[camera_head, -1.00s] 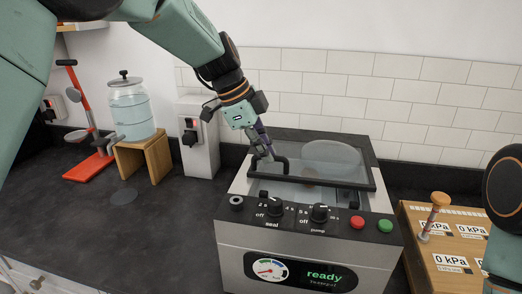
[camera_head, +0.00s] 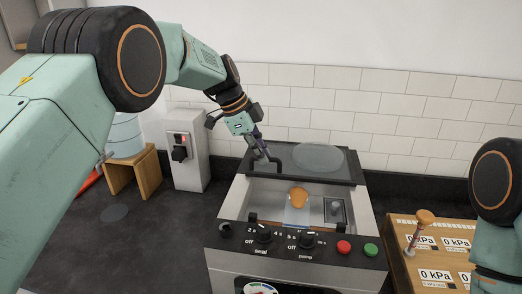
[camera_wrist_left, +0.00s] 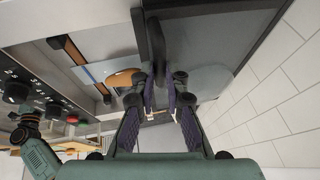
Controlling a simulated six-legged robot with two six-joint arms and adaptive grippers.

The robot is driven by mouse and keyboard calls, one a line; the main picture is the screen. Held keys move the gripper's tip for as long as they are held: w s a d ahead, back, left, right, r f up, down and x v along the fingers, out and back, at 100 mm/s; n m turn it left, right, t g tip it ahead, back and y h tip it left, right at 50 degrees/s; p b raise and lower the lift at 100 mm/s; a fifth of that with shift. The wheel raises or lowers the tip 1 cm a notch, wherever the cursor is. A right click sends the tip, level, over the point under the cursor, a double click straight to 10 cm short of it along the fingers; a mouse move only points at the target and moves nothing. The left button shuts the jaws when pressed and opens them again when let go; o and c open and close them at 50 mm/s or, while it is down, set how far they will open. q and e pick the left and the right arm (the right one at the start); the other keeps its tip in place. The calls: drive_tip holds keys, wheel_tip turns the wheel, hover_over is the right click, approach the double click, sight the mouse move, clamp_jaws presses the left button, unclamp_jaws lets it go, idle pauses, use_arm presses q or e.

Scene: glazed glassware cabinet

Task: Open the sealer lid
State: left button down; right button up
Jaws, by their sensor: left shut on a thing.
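The sealer (camera_head: 225,262) is a steel box with a black control panel in front. Its dark-framed, see-through lid (camera_head: 345,172) is raised and tilted back, hinge side toward the wall. The chamber under it is open to view. In it lie a clear pouch (camera_head: 296,216) with an orange round thing (camera_head: 299,197). My left gripper (camera_head: 262,156) is shut on the lid's black handle (camera_head: 277,161) at the lid's left part. In the left wrist view the gripper's fingers (camera_wrist_left: 160,98) close around the dark handle bar (camera_wrist_left: 156,45). My right gripper is out of view.
Panel knobs, a red button (camera_head: 344,247) and a green button (camera_head: 371,250) face front. The tiled wall (camera_head: 400,110) is close behind.

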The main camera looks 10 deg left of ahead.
use_arm(q)
drive_tip(key=shift+r, duration=0.1)
drive_tip(key=c, duration=1.4)
unclamp_jaws()
drive_tip(key=shift+s, duration=0.1)
drive_tip(key=shift+o, duration=0.2)
drive_tip(key=shift+a+r, duration=0.1)
drive_tip(key=v, duration=1.1)
drive_tip(key=shift+r, duration=0.35)
drive_tip(key=shift+s+a, duration=0.1)
drive_tip(key=shift+a, duration=0.05)
